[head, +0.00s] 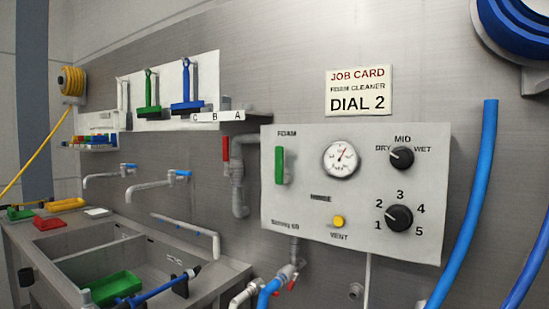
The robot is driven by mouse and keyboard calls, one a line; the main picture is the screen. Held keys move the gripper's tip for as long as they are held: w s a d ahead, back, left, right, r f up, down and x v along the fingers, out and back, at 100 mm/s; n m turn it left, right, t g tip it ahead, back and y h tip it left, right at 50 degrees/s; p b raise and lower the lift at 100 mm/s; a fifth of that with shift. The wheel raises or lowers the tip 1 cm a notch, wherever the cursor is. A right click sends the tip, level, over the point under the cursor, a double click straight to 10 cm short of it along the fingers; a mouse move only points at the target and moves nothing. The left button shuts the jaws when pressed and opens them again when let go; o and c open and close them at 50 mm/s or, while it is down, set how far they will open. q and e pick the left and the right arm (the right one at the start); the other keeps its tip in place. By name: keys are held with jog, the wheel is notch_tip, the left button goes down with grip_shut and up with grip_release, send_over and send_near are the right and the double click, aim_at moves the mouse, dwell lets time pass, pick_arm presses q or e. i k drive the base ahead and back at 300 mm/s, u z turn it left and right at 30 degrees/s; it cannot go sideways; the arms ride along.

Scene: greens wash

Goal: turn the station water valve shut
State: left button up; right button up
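A valve with a red lever handle (225,148) sits on the grey vertical pipe (238,190) just left of the control panel; the lever stands upright, in line with the pipe. A second small red handle (293,283) shows on the fitting below the panel, by a blue hose end. No label shows which one is the station water valve. Neither of my grippers is in view.
The control panel (300,235) carries a green foam lever (279,165), a gauge (342,159), a yellow vent button (338,221) and two black knobs. A steel sink (140,222) stands at lower left. A blue hose (471,205) hangs at right.

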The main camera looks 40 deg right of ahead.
aim_at(225, 139)
jog(key=z, duration=0.05)
jog(key=k, duration=0.2)
jog(key=z, duration=0.85)
